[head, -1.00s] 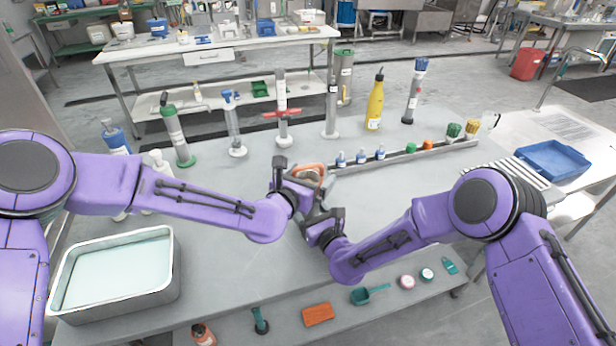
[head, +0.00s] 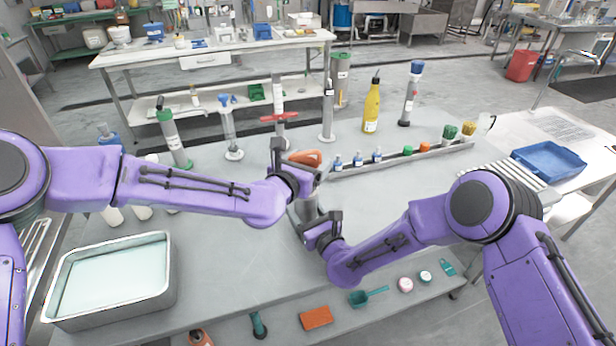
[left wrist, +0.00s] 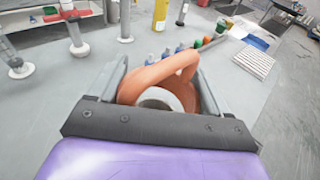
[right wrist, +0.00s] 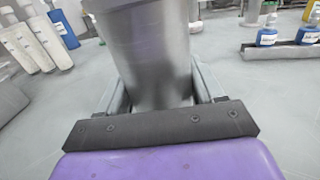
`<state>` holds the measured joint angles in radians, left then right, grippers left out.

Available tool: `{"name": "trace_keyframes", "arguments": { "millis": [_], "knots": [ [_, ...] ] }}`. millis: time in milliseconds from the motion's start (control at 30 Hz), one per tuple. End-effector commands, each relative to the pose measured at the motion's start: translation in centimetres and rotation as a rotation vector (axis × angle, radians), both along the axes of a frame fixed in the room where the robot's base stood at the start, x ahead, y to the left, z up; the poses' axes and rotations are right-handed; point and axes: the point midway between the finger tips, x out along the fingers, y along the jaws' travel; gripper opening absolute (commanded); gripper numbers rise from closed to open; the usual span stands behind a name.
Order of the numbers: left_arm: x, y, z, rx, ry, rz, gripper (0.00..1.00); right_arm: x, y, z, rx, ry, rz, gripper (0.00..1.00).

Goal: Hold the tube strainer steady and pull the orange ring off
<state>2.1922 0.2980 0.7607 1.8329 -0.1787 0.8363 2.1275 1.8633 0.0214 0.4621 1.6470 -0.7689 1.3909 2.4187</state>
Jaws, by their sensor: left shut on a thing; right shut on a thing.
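The orange ring (head: 306,157) is held in my left gripper (head: 306,172), which is shut on it. In the left wrist view the ring (left wrist: 158,80) sits between both fingers, with a pale round shape inside its lower part. The tube strainer (head: 306,210) is a grey metal cylinder below the ring, partly hidden by my grippers. My right gripper (head: 318,226) is shut on it. In the right wrist view the smooth cylinder (right wrist: 148,50) stands between the fingers, slightly tilted. I cannot tell whether the ring is clear of the strainer's top.
A rack (head: 400,160) with small bottles and caps stands behind the grippers. Tall cylinders and a yellow bottle (head: 372,108) stand further back. A metal tray (head: 165,285) of pale liquid is at the front left. The table's middle right is clear.

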Motion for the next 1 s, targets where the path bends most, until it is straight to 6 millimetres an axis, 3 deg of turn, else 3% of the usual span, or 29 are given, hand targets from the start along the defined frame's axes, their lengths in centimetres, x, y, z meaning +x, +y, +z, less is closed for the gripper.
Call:
{"name": "trace_keyframes", "arguments": {
  "millis": [100, 233, 533, 567, 633, 1000],
  "knots": [
    [0.0, 0.0, 2.9, -0.003, -0.001, 0.000, 0.49, -0.1, 0.0, -0.1, -0.001, 0.002, 0.001, 0.26],
    [-0.1, 0.0, 4.8, 0.001, 0.000, -0.001, 0.49, -0.1, 0.0, -0.1, -0.001, 0.002, 0.001, 0.26],
    [-0.1, 0.0, 5.4, 0.001, 0.003, -0.001, 0.49, 0.0, 0.0, -0.1, -0.001, 0.002, 0.000, 0.26],
    [-0.1, 0.0, 5.4, 0.001, 0.003, -0.001, 0.49, 0.0, 0.0, -0.1, -0.001, 0.002, 0.000, 0.74],
    [-0.1, 0.0, 5.3, 0.001, 0.003, -0.001, 0.49, 0.0, 0.0, -0.1, -0.001, 0.002, 0.000, 0.96],
    [-0.1, 0.0, 5.3, 0.001, 0.003, -0.001, 0.49, -0.6, -0.4, -0.1, -0.002, 0.002, 0.000, 0.97]
  ]
}}
